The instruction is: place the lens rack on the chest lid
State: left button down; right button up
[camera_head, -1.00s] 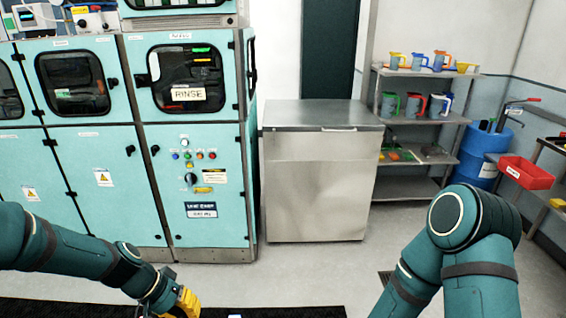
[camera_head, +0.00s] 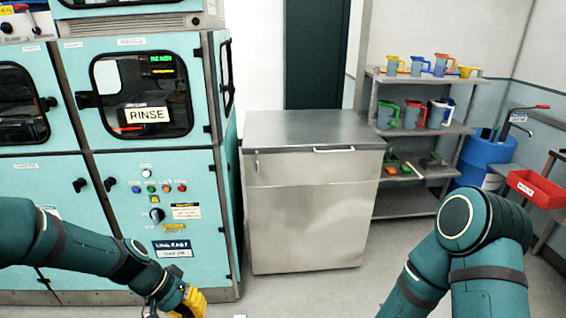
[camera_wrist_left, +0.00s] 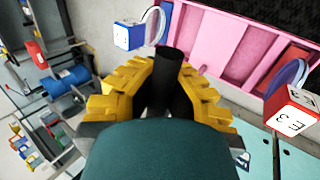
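The chest is a steel cabinet in the middle of the head view, with a flat grey chest lid (camera_head: 305,127) that looks bare. My left gripper (camera_head: 188,303) is at the bottom edge of the head view, in front of the teal machine and left of the chest. In the left wrist view its yellow fingers (camera_wrist_left: 163,85) close around a dark post-like handle. The pink lens rack (camera_wrist_left: 215,45) lies beyond the fingers in that view, with white-and-blue and white-and-red tags on loops beside it. The rack is not visible in the head view. My right gripper is out of view.
A teal machine with a RINSE sign (camera_head: 147,115) stands left of the chest. A shelf (camera_head: 420,130) with several jugs, a blue drum (camera_head: 483,158) and a red bin (camera_head: 536,188) are at the right. Floor (camera_head: 300,290) is clear before the chest.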

aim_at(311, 133)
jog(key=i+j+z, duration=0.2)
jog(key=i+z, duration=0.3)
jog(key=i, duration=0.15)
jog(key=i+j+z, duration=1)
jog(key=i+j, duration=0.05)
jog(key=j, duration=0.05)
